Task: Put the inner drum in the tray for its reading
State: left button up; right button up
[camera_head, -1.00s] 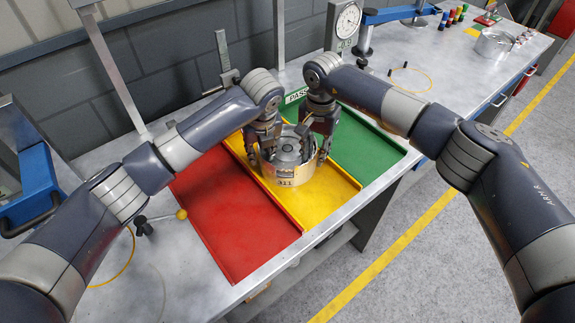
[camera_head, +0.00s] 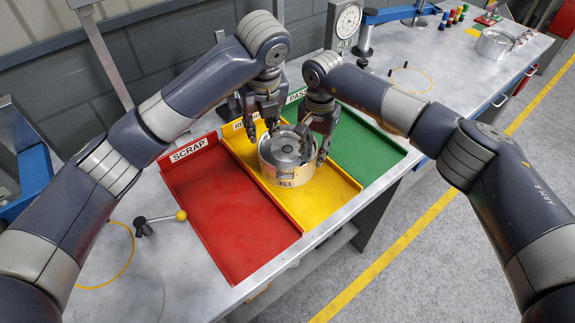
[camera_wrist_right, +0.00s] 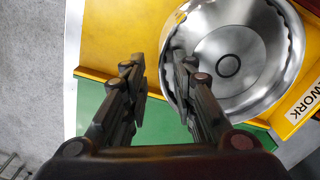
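The inner drum (camera_head: 283,172), a round silver metal part marked 311, sits upright in the yellow tray (camera_head: 320,204). In the right wrist view the hollow drum (camera_wrist_right: 228,62) shows from above, and the yellow tray (camera_wrist_right: 120,35) carries a label reading "WORK", partly cut off. My left gripper (camera_head: 263,127) is open and empty, above and behind the drum's left side, apart from it. My right gripper (camera_head: 318,152) is at the drum's right rim. Its fingers (camera_wrist_right: 157,85) are apart, with the rim's edge near the gap; contact cannot be told.
The red SCRAP tray (camera_head: 225,220) adjoins on the left and the green PASS tray (camera_head: 365,145) on the right; both are empty. A ball-ended lever (camera_head: 160,219) lies left of the red tray. A dial gauge (camera_head: 346,22) stands behind.

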notch_tip(320, 180, up, 12)
jog(key=shift+f, duration=0.25)
dwell(0.6)
